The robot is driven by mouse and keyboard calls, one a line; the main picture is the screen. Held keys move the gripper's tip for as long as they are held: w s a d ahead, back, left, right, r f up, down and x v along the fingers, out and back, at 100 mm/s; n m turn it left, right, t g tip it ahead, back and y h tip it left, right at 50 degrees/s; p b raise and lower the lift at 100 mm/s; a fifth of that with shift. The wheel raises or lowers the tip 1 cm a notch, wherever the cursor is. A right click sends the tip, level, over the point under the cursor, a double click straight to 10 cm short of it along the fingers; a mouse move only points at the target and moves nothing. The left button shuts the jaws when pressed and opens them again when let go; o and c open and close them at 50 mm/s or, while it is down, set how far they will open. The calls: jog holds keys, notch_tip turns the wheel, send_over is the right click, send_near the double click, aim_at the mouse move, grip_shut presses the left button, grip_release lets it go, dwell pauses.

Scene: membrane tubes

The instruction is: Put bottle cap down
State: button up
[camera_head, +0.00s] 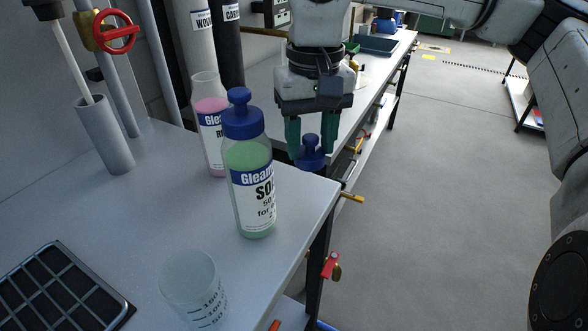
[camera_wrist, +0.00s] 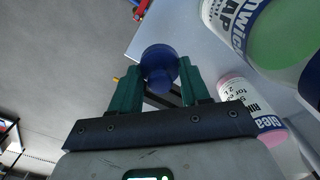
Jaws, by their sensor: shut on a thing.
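A blue bottle cap (camera_head: 310,155) is held between the green fingers of my gripper (camera_head: 311,140), near the table's right edge. In the wrist view the blue cap (camera_wrist: 160,68) sits between the tips of my gripper (camera_wrist: 162,85). A bottle with pink liquid (camera_head: 209,125) stands without a cap on the table, behind and left of a capped bottle with green liquid (camera_head: 252,185). The pink bottle also shows at the right of the wrist view (camera_wrist: 258,110). The cap appears to be above table level; its exact height is hard to tell.
The grey table (camera_head: 120,225) has free room left of the bottles. A clear measuring beaker (camera_head: 192,290) stands at its front, and a black grid tray (camera_head: 62,290) lies at the front left. A grey tube holder (camera_head: 103,135) stands at the back. Valve handles (camera_head: 330,265) stick out below the right edge.

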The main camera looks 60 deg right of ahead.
send_over(294, 182)
jog(key=f, duration=0.4)
jog(key=shift+s+f+b, duration=0.2)
jog(key=shift+f+b, duration=0.1)
jog(key=shift+w+f+b, duration=0.15)
jog(key=shift+f, duration=0.8)
jog(key=shift+w+f+b, duration=0.1)
jog(key=shift+f+b, duration=0.05)
jog(key=shift+f, duration=0.75)
jog(key=shift+f, duration=0.2)
jog(key=o, duration=1)
jog(key=shift+r, duration=0.15)
notch_tip(294, 182, up, 12)
jog(key=shift+d+r+p, duration=0.1)
jog(key=shift+p, duration=0.95)
